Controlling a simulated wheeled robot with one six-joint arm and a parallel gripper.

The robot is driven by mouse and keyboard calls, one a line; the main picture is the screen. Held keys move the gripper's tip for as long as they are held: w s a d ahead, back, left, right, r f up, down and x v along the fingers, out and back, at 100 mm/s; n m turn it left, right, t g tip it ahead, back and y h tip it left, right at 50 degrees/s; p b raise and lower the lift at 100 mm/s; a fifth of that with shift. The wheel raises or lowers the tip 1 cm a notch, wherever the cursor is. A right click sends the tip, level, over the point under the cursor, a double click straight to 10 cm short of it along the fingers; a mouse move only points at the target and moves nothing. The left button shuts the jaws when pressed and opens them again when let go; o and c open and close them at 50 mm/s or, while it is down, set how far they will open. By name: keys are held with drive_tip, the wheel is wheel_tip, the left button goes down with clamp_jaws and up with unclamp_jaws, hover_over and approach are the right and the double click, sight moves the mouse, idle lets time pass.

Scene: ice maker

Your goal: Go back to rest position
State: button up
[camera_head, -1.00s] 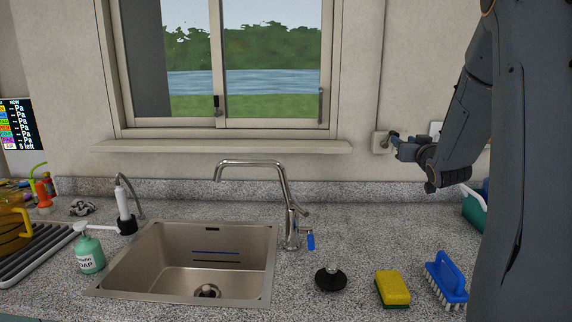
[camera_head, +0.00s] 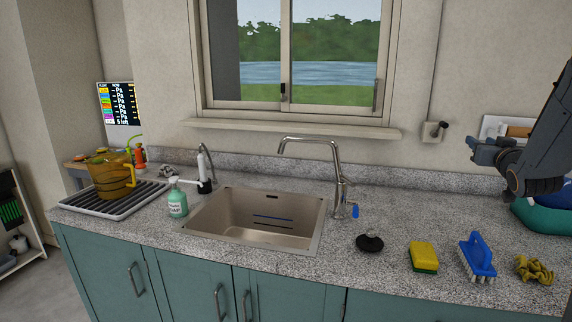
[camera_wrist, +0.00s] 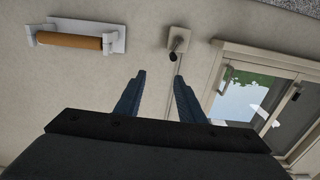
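My gripper (camera_head: 474,149) is at the right of the head view, raised above the counter and pointing left. In the wrist view my gripper (camera_wrist: 159,82) shows two dark blue fingers spread apart with nothing between them. A wall switch with a dark lever (camera_head: 435,130) is to the left of the gripper. It also shows in the wrist view (camera_wrist: 177,42), beyond the fingertips and apart from them.
The granite counter holds a sink (camera_head: 258,219) with a faucet (camera_head: 338,180), a soap bottle (camera_head: 177,203), a black stopper (camera_head: 369,243), a yellow sponge (camera_head: 423,256), a blue brush (camera_head: 478,256) and a yellow cloth (camera_head: 534,269). A teal basin (camera_head: 540,218) is under my arm.

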drive_tip(key=s+a+f+g+y, duration=0.1)
drive_tip(key=s+a+f+g, duration=0.1)
drive_tip(key=a+f, duration=0.3)
drive_tip(key=s+a+f+g, duration=0.3)
drive_tip(key=a+f, duration=0.3)
drive_tip(key=a, duration=0.3)
drive_tip(key=s+a+f+g+y, duration=0.1)
drive_tip(key=s+a+f+g, duration=0.2)
drive_tip(key=s+a+f, duration=0.1)
drive_tip(key=shift+s+a+f+n+y, duration=0.1)
drive_tip(key=shift+a+f+n+y, duration=0.1)
drive_tip(key=shift+a+f, duration=0.4)
drive_tip(key=shift+s+a+f+n+y, duration=0.1)
drive_tip(key=shift+a+f+n, duration=0.15)
drive_tip(key=shift+a, duration=0.55)
drive_tip(key=s+a+f+n+g+y, duration=0.1)
drive_tip(key=s+a+f+g, duration=0.3)
drive_tip(key=s+a, duration=0.3)
drive_tip(key=s+a+f+n+g+y, duration=0.1)
drive_tip(key=s+a+f+g, duration=0.3)
drive_tip(key=s, duration=1.2)
drive_tip(key=a, duration=0.4)
drive_tip(key=shift+s+a+f, duration=0.2)
drive_tip(key=shift+s, duration=0.2)
